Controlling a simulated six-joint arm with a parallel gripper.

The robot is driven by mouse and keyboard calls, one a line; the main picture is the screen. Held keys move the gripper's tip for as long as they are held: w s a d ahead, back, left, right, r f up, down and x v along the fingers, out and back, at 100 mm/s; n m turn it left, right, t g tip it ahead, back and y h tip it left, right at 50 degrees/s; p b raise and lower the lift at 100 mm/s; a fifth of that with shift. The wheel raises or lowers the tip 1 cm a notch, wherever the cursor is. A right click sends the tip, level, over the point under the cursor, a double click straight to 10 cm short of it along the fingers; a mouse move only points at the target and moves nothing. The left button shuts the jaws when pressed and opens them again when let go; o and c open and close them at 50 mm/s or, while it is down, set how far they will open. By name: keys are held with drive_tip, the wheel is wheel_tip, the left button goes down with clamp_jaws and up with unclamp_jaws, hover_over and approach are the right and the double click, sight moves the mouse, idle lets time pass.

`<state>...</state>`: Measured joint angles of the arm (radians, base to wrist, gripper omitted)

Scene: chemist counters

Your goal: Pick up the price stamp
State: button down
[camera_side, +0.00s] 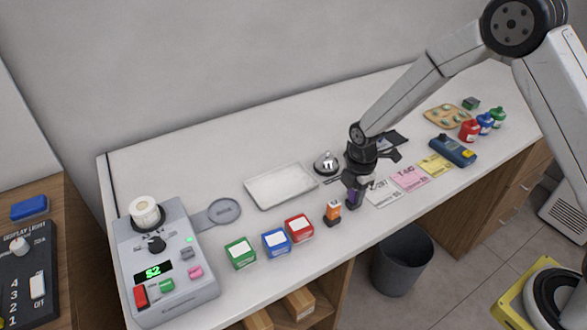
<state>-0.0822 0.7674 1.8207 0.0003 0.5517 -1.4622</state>
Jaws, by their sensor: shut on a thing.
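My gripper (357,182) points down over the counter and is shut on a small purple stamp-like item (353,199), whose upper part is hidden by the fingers. The item is upright at the counter's front part; I cannot tell whether its base touches the surface. A similar small orange item (333,211) with a dark base stands just left of it. The labels are too small to tell which of the two is the price stamp.
Green (240,253), blue (276,243) and red (299,228) boxes stand to the left. A white tray (281,206) and a bell (326,164) lie behind. Paper slips (409,178) and a blue handheld device (452,151) are to the right. The counter's back left is clear.

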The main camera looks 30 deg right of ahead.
drive_tip(key=shift+r, duration=0.6)
drive_tip(key=s+d+r, duration=0.1)
drive_tip(key=s+r, duration=1)
drive_tip(key=s, duration=0.3)
drive_tip(key=shift+r, duration=0.25)
